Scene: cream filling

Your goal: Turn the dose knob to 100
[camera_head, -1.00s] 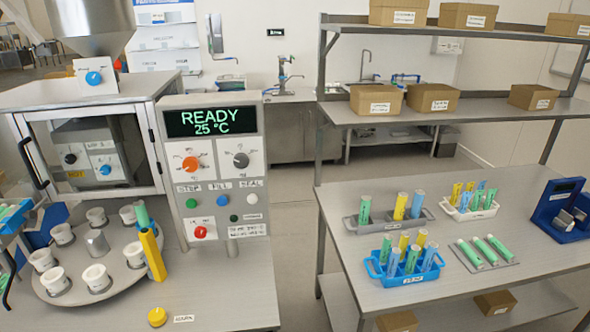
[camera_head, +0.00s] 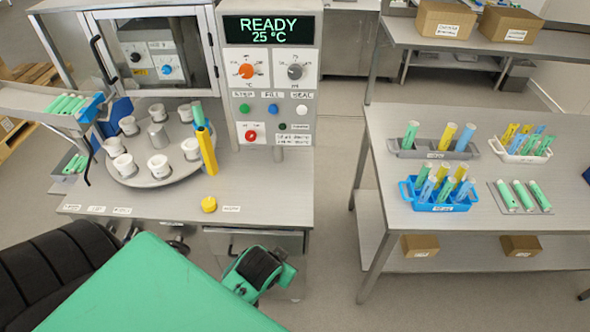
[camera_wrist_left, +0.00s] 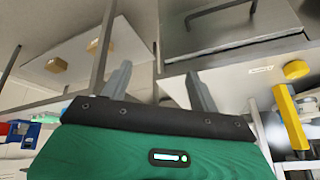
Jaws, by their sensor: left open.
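The dose knob (camera_head: 295,71) is a dark grey dial on a white plate marked ml, at the upper right of the machine's panel (camera_head: 269,90). Its pointer setting is too small to read. The display (camera_head: 268,30) above it reads READY 25 °C. My left gripper (camera_wrist_left: 160,82) shows two grey fingers, spread apart and empty, in the left wrist view. In the head view my green left arm is low in front of the bench, well below and apart from the knob. The knob does not show in the left wrist view. My right gripper is not in view.
An orange temperature knob (camera_head: 246,71) sits just left of the dose knob. Below are several buttons and a red knob (camera_head: 251,136). A yellow button (camera_head: 209,204) lies near the bench's front edge. A rack table (camera_head: 480,227) stands right.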

